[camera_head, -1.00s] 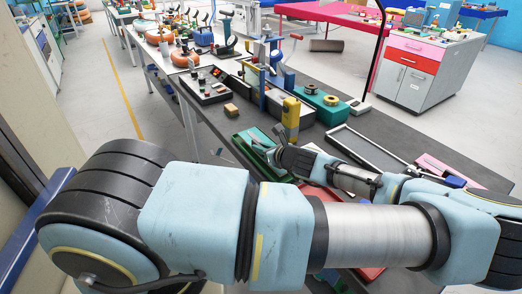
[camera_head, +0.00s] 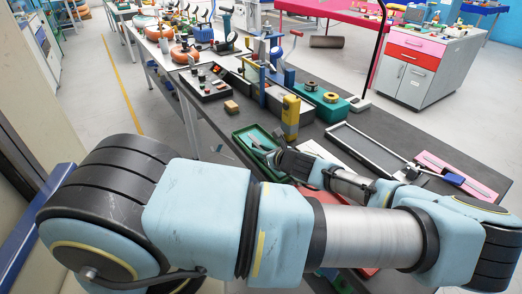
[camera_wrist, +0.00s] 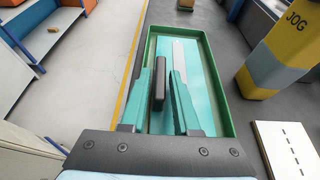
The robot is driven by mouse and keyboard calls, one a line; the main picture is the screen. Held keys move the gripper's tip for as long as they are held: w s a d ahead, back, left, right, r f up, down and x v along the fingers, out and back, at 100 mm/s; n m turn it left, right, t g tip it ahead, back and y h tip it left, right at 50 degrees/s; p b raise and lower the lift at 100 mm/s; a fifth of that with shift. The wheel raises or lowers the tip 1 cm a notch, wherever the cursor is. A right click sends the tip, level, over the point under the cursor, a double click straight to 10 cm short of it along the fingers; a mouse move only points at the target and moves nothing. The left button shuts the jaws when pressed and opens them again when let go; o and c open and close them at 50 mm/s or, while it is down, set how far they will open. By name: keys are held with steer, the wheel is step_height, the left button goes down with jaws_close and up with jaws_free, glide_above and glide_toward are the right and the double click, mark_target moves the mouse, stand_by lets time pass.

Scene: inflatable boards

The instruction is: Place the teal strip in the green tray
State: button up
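The teal strip (camera_wrist: 205,85) lies in the green tray (camera_wrist: 228,112), flat on the floor inside its rim as far as I can tell. In the head view the green tray (camera_head: 236,139) stands on the dark bench, with the teal strip (camera_head: 259,131) showing inside.
A yellow and grey post (camera_wrist: 275,55) stands close right of the tray, and a white board (camera_wrist: 285,145) lies below it. A small tan block (camera_head: 231,106) sits beyond the tray. A grey-framed tray (camera_head: 368,150) and pink board (camera_head: 460,175) lie right.

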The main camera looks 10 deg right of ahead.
steer(key=b+v, duration=0.4)
steer(key=v, duration=0.7)
steer(key=shift+d+r, duration=0.1)
steer(key=shift+s+d+r, duration=0.1)
steer(key=shift+s+r, duration=0.15)
steer(key=shift+s, duration=0.1)
steer(key=s+a+f+n+g, duration=0.2)
steer(key=a+n+g, duration=0.3)
steer(key=a+n, duration=0.2)
steer(key=s+a+f+n+g, duration=0.2)
steer(key=s+a+n+g, duration=0.1)
steer(key=a+n+g, duration=0.35)
steer(key=a+r+n+h, duration=0.3)
steer(key=r+n, duration=0.5)
steer(key=a+r+n+h, duration=0.3)
steer(key=a+r+n, duration=0.1)
steer(key=r+n, duration=0.4)
steer(key=shift+w+a+t, duration=0.3)
steer(key=shift+w+t, duration=0.05)
steer(key=shift+w, duration=0.15)
